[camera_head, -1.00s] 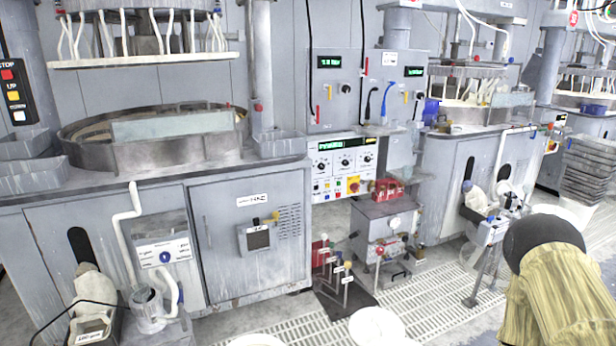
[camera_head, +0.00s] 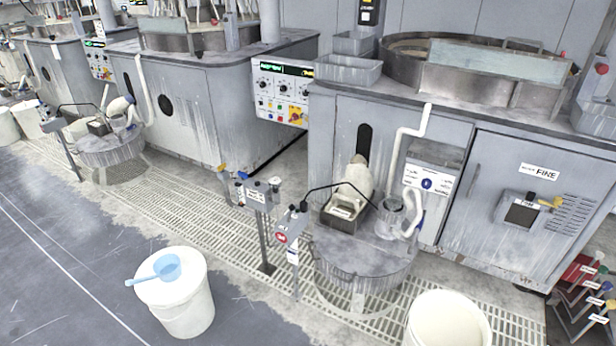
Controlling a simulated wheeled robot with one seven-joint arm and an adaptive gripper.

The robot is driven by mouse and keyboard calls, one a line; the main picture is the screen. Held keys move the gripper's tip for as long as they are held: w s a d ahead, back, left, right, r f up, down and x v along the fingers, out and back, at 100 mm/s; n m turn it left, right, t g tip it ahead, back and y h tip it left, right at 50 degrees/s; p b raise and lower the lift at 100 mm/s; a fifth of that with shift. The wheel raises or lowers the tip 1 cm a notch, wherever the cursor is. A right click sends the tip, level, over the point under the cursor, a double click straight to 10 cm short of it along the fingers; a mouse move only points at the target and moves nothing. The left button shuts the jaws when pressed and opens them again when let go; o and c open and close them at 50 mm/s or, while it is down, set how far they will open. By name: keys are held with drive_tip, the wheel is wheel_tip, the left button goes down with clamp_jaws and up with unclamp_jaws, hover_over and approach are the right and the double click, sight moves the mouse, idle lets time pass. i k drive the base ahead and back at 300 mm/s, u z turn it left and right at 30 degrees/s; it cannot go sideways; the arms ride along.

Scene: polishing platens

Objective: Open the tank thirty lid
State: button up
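No label reading thirty can be made out, so I cannot tell which tank is meant. A round grey tank (camera_head: 362,268) stands on the floor grating before the near machine. Its flat top looks closed and carries a pump-like fitting, a small box and a clear jar with a white hose. A similar round tank (camera_head: 112,152) with a flat top stands farther left before the second machine. A white bucket (camera_head: 182,312) has a light blue scoop (camera_head: 165,267) across its top. My gripper is not in view.
A second white bucket (camera_head: 446,325) stands at the bottom right. A post with a small sign box (camera_head: 258,196) and another slim post (camera_head: 292,240) stand left of the near tank. The dark floor (camera_head: 70,235) at the left is mostly clear.

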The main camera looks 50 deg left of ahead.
sight(352, 256)
drive_tip(key=u, duration=0.55)
drive_tip(key=k, duration=0.3)
drive_tip(key=u, duration=0.6)
drive_tip(key=i, duration=0.45)
drive_tip(key=z, duration=0.05)
drive_tip(key=k, duration=1.2)
drive_tip(key=u, duration=1)
drive_tip(key=i, duration=1.65)
drive_tip(key=z, duration=1)
